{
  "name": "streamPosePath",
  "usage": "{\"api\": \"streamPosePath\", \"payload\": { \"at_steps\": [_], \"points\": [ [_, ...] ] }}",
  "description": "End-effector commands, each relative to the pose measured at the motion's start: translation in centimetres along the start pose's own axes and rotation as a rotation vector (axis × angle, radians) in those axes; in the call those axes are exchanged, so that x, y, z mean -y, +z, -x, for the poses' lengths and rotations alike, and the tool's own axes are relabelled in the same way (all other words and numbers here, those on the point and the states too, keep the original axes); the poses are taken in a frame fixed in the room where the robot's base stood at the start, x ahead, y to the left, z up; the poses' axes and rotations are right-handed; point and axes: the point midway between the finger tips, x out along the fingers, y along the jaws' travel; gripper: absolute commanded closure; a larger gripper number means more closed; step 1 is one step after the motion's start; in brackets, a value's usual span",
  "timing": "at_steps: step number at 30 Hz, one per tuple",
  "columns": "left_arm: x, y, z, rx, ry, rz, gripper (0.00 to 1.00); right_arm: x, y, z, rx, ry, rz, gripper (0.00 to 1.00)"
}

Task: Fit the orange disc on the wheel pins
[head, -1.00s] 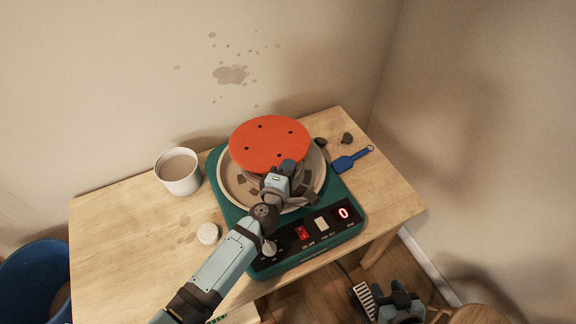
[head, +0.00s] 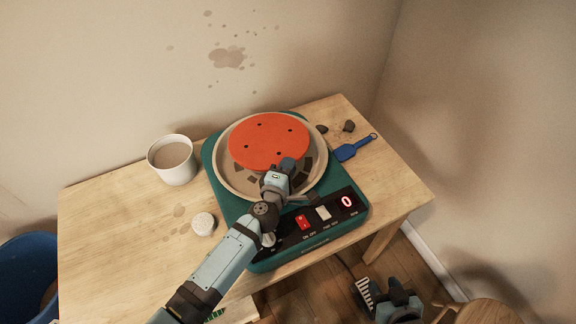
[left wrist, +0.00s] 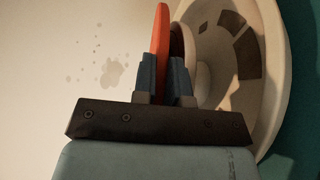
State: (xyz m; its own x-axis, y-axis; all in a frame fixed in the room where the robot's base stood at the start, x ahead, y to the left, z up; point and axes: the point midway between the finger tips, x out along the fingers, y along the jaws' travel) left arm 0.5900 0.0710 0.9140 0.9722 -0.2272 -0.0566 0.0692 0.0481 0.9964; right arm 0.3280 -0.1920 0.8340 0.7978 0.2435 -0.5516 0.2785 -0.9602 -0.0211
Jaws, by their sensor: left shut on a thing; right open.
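The orange disc (head: 268,138), with several dark holes, lies roughly flat over the middle of the pottery wheel. The wheel has a cream splash pan (head: 232,180) on a teal base (head: 222,205). My left gripper (head: 286,168) is shut on the disc's near edge. In the left wrist view the disc (left wrist: 162,45) shows edge-on between the fingers (left wrist: 164,78), close beside the wheel head (left wrist: 183,50). The pins are hidden under the disc, so I cannot tell whether they sit in its holes. My right gripper (head: 392,296) is open, low at the bottom right, off the table.
A white cup (head: 174,176) with brownish contents stands left of the wheel, with a small round whitish piece (head: 203,223) nearer. A blue tool (head: 352,148) and dark lumps (head: 348,126) lie right of the wheel. A blue bin (head: 25,285) stands at lower left.

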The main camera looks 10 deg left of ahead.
Motion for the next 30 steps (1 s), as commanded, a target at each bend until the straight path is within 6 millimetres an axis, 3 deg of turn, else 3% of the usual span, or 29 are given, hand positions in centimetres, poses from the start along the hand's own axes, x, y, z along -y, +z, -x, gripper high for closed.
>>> {"api": "streamPosePath", "payload": {
  "at_steps": [9,10,13,26,30],
  "points": [
    [0.1,0.0,0.0,0.0,0.001,0.0,1.0,-0.2,0.2,-0.1,0.001,0.004,0.001,0.57],
    [0.1,0.0,0.0,0.0,0.001,0.0,0.8,-0.2,0.2,-0.1,0.0,0.004,0.001,0.57],
    [0.1,0.0,0.0,0.0,0.001,0.0,0.58,-0.2,0.1,-0.1,0.0,0.004,0.001,0.57],
    [0.4,0.0,0.2,0.0,-0.005,0.001,0.58,-0.2,-0.1,0.0,-0.005,0.004,0.001,0.57],
    [0.5,0.1,1.7,0.001,-0.007,0.003,0.58,-0.1,-0.3,0.1,-0.004,0.003,0.001,0.57]
  ]
}}
